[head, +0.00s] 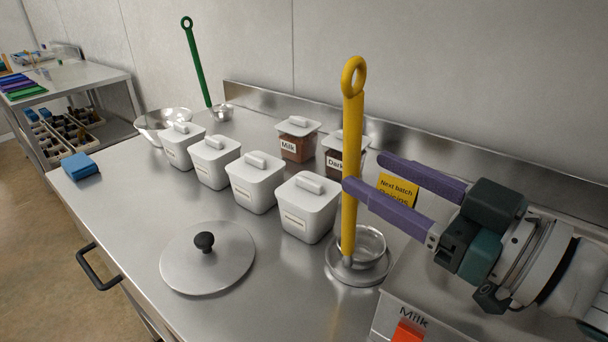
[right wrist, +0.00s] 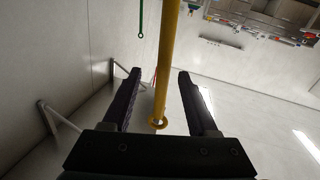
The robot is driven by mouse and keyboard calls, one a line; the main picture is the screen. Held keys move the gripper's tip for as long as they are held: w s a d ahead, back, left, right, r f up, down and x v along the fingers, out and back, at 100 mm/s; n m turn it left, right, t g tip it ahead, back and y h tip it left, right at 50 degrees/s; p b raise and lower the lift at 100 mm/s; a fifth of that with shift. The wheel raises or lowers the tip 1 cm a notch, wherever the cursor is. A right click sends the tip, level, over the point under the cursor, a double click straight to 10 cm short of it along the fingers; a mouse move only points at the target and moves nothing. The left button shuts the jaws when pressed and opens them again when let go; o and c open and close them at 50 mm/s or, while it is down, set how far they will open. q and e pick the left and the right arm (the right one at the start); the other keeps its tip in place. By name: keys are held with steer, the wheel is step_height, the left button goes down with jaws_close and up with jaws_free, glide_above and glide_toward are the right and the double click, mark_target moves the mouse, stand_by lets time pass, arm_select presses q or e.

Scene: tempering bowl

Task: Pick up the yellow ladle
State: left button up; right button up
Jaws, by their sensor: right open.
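The yellow ladle (head: 351,130) stands upright, its ring end at the top and its bowl low in a round metal holder (head: 340,276) on the steel counter. In the right wrist view the ladle's handle (right wrist: 167,60) runs between the two fingers (right wrist: 159,74), with a gap visible on each side. My left gripper is not in view.
A green ladle (head: 195,62) stands farther back by a metal bowl (head: 160,122). White lidded tubs (head: 307,215) and brown-filled tubs (head: 297,148) stand left of the yellow ladle. A round lid (head: 225,272) lies in front. A yellow sign (head: 396,191) stands behind the gripper.

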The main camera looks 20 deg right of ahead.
steer(key=shift+x, duration=0.95)
steer(key=x, duration=0.5)
steer(key=shift+w+a+r+p, duration=0.15)
steer(key=shift+a+r+p, duration=0.1)
steer(key=shift+a+p, duration=0.1)
jaws_close()
